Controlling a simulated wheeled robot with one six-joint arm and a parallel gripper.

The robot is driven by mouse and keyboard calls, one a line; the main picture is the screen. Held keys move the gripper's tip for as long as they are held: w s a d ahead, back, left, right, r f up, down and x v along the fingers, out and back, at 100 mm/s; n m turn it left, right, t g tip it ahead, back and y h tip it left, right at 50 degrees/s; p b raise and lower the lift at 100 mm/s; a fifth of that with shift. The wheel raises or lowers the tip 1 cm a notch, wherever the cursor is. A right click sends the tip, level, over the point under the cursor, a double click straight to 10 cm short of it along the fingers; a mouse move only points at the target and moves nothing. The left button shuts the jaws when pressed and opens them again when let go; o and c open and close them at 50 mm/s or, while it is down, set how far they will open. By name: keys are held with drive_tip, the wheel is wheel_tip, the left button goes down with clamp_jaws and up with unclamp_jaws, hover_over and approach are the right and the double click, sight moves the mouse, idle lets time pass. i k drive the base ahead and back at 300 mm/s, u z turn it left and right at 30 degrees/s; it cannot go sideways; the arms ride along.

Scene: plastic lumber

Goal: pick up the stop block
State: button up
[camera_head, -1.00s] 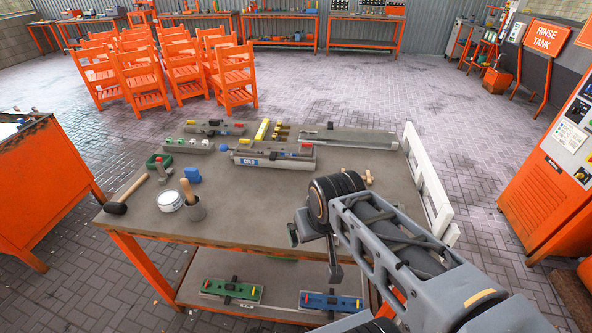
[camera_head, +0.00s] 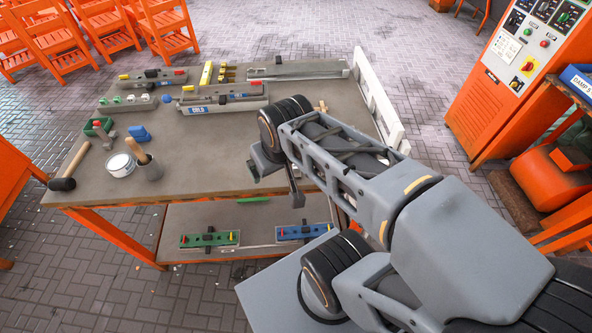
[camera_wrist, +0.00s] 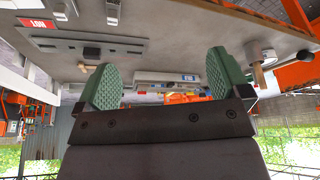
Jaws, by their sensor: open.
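I cannot tell for sure which piece is the stop block. In the wrist view a small dark block (camera_wrist: 92,52) sits on a grey fixture at upper left. My gripper (camera_head: 278,180) is at the table's front right edge, seen from behind and partly hidden by my arm. In the wrist view my gripper (camera_wrist: 163,82) has its two green pads wide apart with nothing between them.
Fixtures (camera_head: 215,98) line the back. A white rail (camera_head: 380,105) edges the right side. The table's middle is clear.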

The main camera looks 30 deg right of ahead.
sight(297, 172)
drive_tip(key=z, duration=1.25)
drive_tip(key=k, duration=0.75)
drive_tip(key=u, duration=0.75)
drive_tip(key=i, duration=0.5)
drive_tip(key=u, duration=0.05)
